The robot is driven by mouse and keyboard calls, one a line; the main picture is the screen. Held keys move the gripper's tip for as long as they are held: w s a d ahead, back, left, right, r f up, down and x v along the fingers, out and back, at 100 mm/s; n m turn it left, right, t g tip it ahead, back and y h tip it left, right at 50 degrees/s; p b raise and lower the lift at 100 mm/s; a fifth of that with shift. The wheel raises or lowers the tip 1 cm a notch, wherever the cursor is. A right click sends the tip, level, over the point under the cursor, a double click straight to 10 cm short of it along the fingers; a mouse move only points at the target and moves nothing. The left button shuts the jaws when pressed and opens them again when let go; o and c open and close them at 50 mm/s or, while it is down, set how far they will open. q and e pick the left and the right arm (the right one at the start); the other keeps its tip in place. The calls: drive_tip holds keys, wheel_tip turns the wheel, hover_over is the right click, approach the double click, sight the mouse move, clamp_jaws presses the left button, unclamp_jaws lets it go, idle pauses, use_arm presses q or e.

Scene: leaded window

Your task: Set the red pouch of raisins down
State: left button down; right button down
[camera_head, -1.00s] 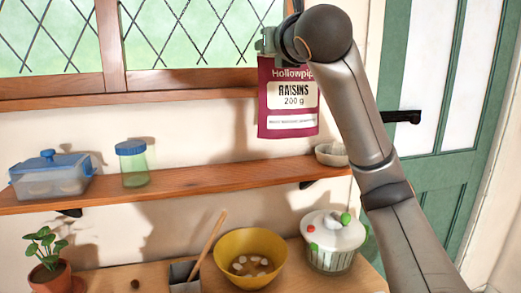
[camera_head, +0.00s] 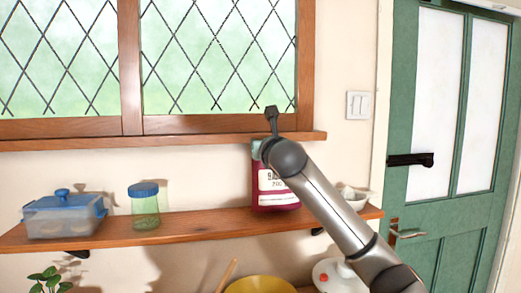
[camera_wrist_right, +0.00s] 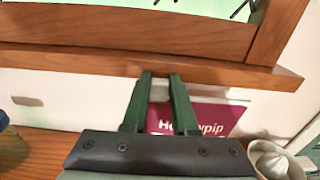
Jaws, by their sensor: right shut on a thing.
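The red pouch of raisins (camera_head: 274,194) is upright at the wooden shelf (camera_head: 190,226), between the green jar and the white bowl. Its lower edge is at the shelf's level in the head view; I cannot tell if it touches. My right gripper (camera_head: 257,147) is above it, mostly hidden behind my arm. In the right wrist view the gripper's green fingers (camera_wrist_right: 160,84) are shut on the top of the pouch (camera_wrist_right: 212,116). My left gripper is not in view.
A green jar with a blue lid (camera_head: 144,206) and a blue-lidded box (camera_head: 64,213) stand left on the shelf. A white bowl (camera_head: 353,198) stands close on the right. The window sill (camera_head: 200,141) runs above. Free shelf lies between jar and pouch.

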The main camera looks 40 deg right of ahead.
drive_tip(key=shift+f, duration=0.55)
drive_tip(key=shift+s, duration=0.1)
drive_tip(key=c, duration=1.2)
unclamp_jaws()
drive_tip(key=shift+f, duration=0.15)
drive_tip(key=o, duration=0.5)
drive_tip(key=shift+r, duration=0.25)
drive_tip(key=shift+s+a+f, duration=0.1)
drive_tip(key=shift+s+a, duration=0.1)
drive_tip(key=shift+s, duration=0.05)
drive_tip(key=b+v, duration=0.2)
drive_tip(key=v, duration=0.9)
drive_tip(key=shift+s, duration=0.2)
